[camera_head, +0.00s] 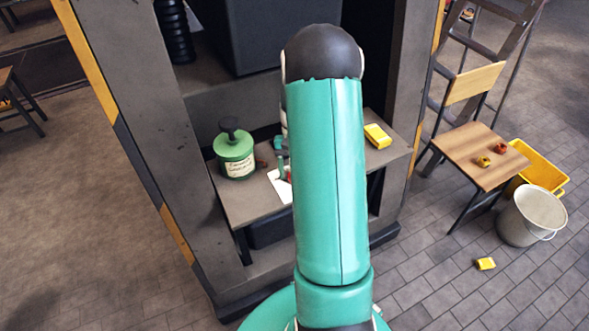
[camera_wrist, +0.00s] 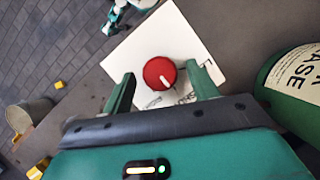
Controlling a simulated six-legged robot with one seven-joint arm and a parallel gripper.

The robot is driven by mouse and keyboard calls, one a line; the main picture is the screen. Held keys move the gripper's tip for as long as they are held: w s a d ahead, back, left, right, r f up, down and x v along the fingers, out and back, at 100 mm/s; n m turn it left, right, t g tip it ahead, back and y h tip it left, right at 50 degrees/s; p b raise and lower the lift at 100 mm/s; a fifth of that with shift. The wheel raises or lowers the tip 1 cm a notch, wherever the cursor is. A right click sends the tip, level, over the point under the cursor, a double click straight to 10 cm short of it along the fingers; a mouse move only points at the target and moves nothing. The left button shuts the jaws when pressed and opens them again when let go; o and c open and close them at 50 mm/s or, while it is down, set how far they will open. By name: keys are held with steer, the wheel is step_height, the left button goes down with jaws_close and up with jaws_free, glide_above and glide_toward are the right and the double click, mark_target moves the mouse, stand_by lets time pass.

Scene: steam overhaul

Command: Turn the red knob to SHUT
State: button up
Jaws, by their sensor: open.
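The red knob (camera_wrist: 160,73) is round, with a white pointer mark on its face. It sits on a white plate (camera_wrist: 131,54) with dark lettering that I cannot read, partly hidden by my gripper. My gripper (camera_wrist: 157,84) is open in the wrist view, with one green finger on each side of the knob's near part. I cannot tell whether the fingers touch it.
A green labelled canister (camera_head: 235,155) stands left of the plate, close to my gripper in the wrist view (camera_wrist: 296,88). A yellow block (camera_head: 377,136) lies at the shelf's right. Dark posts flank the shelf (camera_head: 245,205). A chair (camera_head: 470,155) and bucket (camera_head: 531,216) stand at right.

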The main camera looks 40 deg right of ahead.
steer(key=v, duration=1.3)
steer(key=shift+r, duration=0.35)
steer(key=shift+w+d, duration=0.1)
steer(key=shift+w, duration=0.1)
